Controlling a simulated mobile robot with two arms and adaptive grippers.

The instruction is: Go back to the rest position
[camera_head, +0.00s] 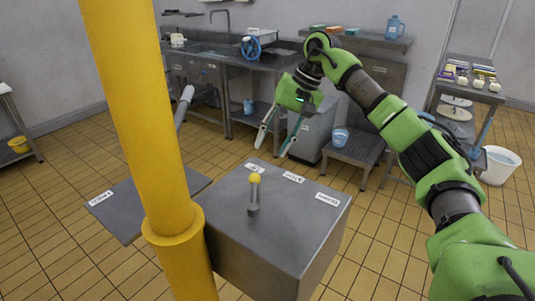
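My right gripper (278,137) is in the upper middle of the head view, at the end of my green and black arm that comes in from the right. Its two fingers point down and are spread apart, with nothing between them. It is above and behind a grey metal box (290,232). A lever with a yellow knob (254,179) stands upright on the box top, apart from the gripper. Small white labels lie along the top's back edge. My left gripper is not in view.
A thick yellow post (140,110) rises at left, in front of a grey plate (130,217). Behind are a sink counter (215,55), a low stool (352,148) with a blue cup (340,137), a shelf cart at right and a white bucket (499,165). Tiled floor is free between.

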